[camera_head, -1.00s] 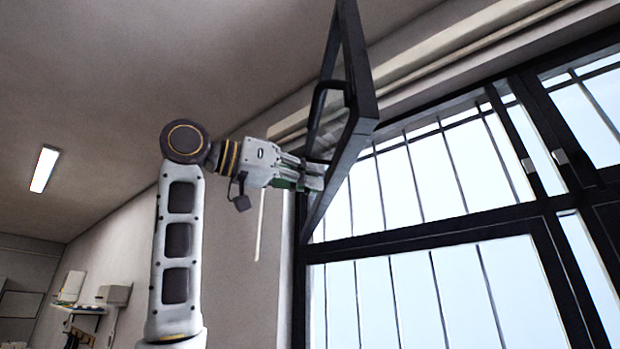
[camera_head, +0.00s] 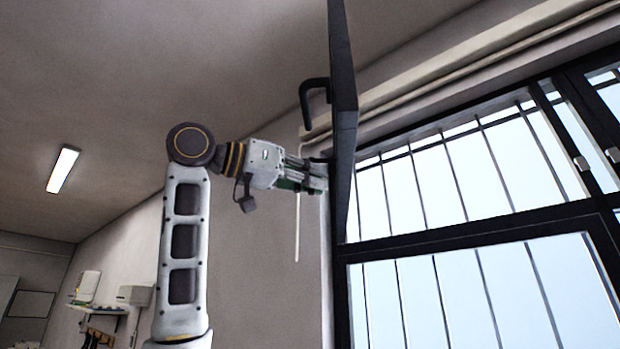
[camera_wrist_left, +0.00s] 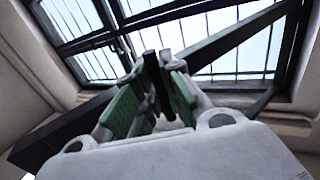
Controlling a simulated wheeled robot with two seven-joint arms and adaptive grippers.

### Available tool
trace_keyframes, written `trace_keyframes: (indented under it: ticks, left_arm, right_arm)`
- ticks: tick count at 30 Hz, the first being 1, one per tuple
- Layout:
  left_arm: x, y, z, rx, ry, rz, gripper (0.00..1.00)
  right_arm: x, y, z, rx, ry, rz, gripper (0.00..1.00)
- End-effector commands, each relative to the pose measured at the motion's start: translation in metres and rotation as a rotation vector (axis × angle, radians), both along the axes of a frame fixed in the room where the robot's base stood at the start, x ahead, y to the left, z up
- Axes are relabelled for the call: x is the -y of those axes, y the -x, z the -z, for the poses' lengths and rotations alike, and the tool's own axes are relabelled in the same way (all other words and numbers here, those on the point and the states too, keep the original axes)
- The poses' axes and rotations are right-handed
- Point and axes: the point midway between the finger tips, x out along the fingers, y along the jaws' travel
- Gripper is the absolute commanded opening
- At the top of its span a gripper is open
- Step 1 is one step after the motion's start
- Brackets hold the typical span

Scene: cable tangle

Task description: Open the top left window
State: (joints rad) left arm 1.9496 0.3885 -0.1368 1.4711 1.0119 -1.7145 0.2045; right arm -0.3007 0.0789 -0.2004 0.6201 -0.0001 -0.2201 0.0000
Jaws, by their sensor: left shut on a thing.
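The top left window's dark sash (camera_head: 344,110) stands swung out from its frame, nearly edge-on in the head view. A hook-shaped dark handle (camera_head: 308,92) sticks out from its left side. My left gripper (camera_head: 318,180) is against the sash's left side, below the visible part of the handle. In the left wrist view, its green-padded fingers (camera_wrist_left: 155,95) are shut around a narrow dark bar of the window (camera_wrist_left: 153,72). I cannot tell whether this is the handle's lower part or the sash. The exact contact is hidden in the head view. My right gripper is not in view.
The fixed dark window frame (camera_head: 470,232) with barred panes fills the right. A thin pale rod (camera_head: 297,228) hangs by the wall left of the sash. A ceiling light (camera_head: 62,169) and a wall shelf (camera_head: 97,308) are far left. Space left of my arm looks clear.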

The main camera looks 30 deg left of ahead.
Motion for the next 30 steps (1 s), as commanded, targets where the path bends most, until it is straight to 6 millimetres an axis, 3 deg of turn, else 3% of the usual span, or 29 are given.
trace_keyframes:
  ticks: [12,13,18,30]
  left_arm:
    - [-0.0001,0.0001,-0.0002,-0.001,-0.001,0.0,0.0]
    - [0.0,0.0001,-0.0002,-0.001,-0.001,0.0,0.11]
    - [0.0,0.0,-0.0001,-0.001,-0.001,0.0,0.32]
    - [-0.0012,0.0013,0.0,-0.001,-0.001,0.0,0.32]
  right_arm:
    - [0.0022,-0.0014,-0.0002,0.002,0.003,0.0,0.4]
    - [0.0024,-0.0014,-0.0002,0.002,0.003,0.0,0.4]
    - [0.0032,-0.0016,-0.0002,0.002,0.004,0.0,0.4]
    - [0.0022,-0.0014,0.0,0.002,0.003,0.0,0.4]
